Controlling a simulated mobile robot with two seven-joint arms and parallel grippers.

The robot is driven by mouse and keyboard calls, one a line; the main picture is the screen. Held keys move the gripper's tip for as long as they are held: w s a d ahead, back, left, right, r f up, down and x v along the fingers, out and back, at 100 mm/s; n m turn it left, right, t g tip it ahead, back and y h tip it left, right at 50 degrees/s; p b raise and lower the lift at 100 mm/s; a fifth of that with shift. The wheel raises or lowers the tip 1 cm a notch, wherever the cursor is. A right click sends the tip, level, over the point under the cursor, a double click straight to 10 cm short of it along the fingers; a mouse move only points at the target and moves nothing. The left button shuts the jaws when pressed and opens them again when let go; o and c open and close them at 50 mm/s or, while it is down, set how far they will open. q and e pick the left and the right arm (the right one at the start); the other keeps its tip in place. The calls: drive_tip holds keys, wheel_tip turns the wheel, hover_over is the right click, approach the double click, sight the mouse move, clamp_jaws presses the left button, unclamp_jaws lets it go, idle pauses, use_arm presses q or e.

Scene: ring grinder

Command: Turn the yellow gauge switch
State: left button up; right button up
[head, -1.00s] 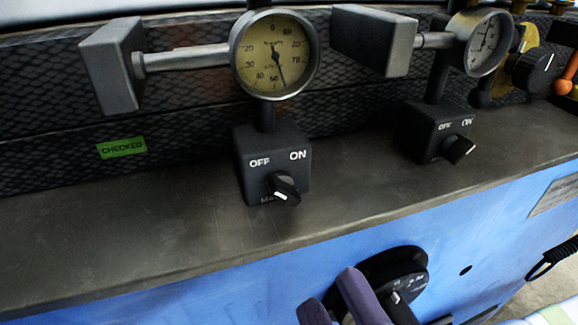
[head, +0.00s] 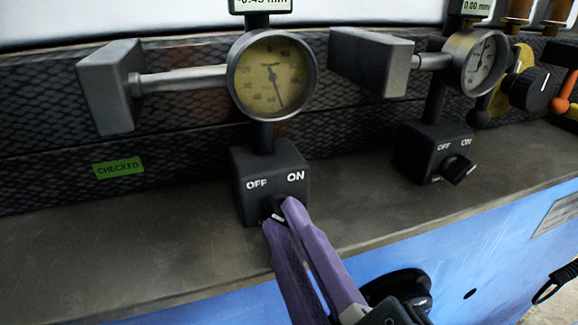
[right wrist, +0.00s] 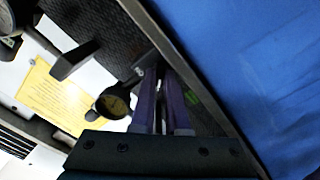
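The yellow-faced gauge (head: 272,75) stands on a dark post above a black switch box (head: 270,172) marked OFF and ON. The box's black knob (head: 272,205) is partly hidden by my right gripper (head: 281,215). My right gripper's two purple fingers come up from below, with their tips on either side of the knob. Whether they press on it I cannot tell. The right wrist view shows the fingers (right wrist: 160,100) reaching the switch, with the yellow gauge (right wrist: 114,103) beside them. My left gripper is out of view.
A second, white-faced gauge (head: 477,63) with its own switch box (head: 436,150) stands to the right. A grey block (head: 108,88) sits left of the yellow gauge. A green CHECKED label (head: 118,168) is on the back wall. The grey ledge (head: 130,250) is bare at left.

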clamp_jaws()
drive_tip(key=shift+r+m+p, duration=0.15)
drive_tip(key=shift+m+p, duration=1.1)
drive_tip(key=shift+m, duration=0.15)
drive_tip(key=m+p, duration=0.2)
drive_tip(key=m, duration=0.2)
drive_tip(key=shift+m, duration=0.3)
drive_tip(key=m+p, duration=0.2)
drive_tip(key=m, duration=0.8)
drive_tip(key=shift+m, duration=0.4)
